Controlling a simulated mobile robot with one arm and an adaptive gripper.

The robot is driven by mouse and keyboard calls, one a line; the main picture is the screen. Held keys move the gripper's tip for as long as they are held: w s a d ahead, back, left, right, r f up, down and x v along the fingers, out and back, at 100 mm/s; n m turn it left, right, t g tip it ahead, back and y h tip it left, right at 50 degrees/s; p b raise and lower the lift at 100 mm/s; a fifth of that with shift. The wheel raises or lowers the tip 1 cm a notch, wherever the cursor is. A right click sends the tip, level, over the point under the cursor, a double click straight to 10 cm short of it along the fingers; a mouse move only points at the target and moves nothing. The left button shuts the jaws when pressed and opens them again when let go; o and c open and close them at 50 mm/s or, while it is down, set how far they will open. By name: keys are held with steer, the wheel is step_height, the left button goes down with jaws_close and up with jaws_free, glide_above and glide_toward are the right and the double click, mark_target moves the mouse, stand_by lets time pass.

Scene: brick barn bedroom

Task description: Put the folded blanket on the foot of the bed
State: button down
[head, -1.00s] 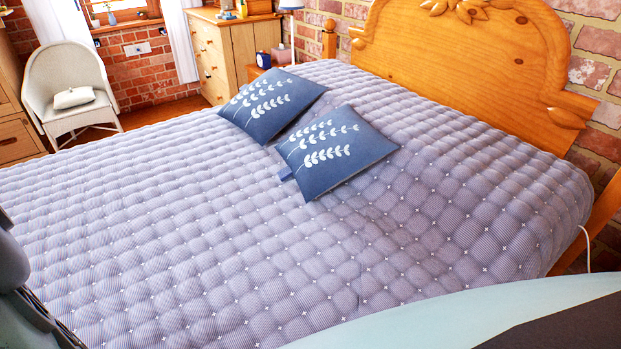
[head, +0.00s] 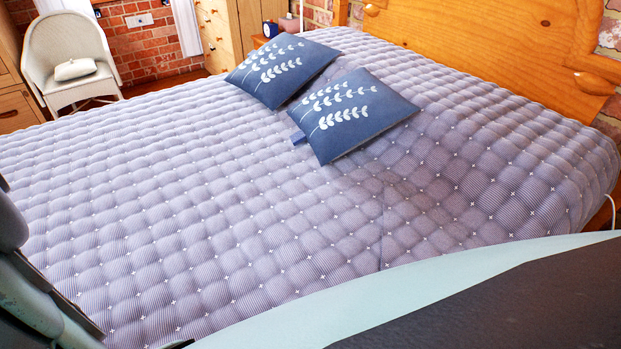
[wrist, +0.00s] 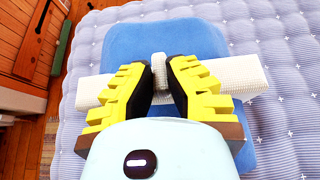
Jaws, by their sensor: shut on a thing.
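The folded blanket (wrist: 122,41) shows in the wrist view as a blue, round-cornered bundle with a white band (wrist: 235,81) across it. A small pale knob (wrist: 159,64) stands up at the middle of the band. My gripper (wrist: 160,70) has yellow fingers shut on this knob, and the blanket is below them. The bed (head: 200,200), under a quilted grey-lilac cover, fills most of the head view. In the wrist view its cover (wrist: 285,60) lies behind the blanket; I cannot tell whether they touch. The blanket and fingers do not show in the head view.
Two dark blue cushions (head: 283,70) (head: 355,115) with white leaf prints lie toward the wooden headboard (head: 500,40). The rest of the bed top is clear. A white wicker chair (head: 70,60) stands at the back left. Wooden furniture (wrist: 40,40) and floor show left in the wrist view.

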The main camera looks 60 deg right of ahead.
steer(key=shift+w+r, duration=0.1)
steer(key=c, duration=1.1)
jaws_free()
steer(key=shift+c, duration=0.2)
steer(key=shift+d+r, duration=0.25)
steer(key=shift+d, duration=0.05)
steer(key=shift+p+v, duration=0.6)
steer(key=shift+v, duration=4.95)
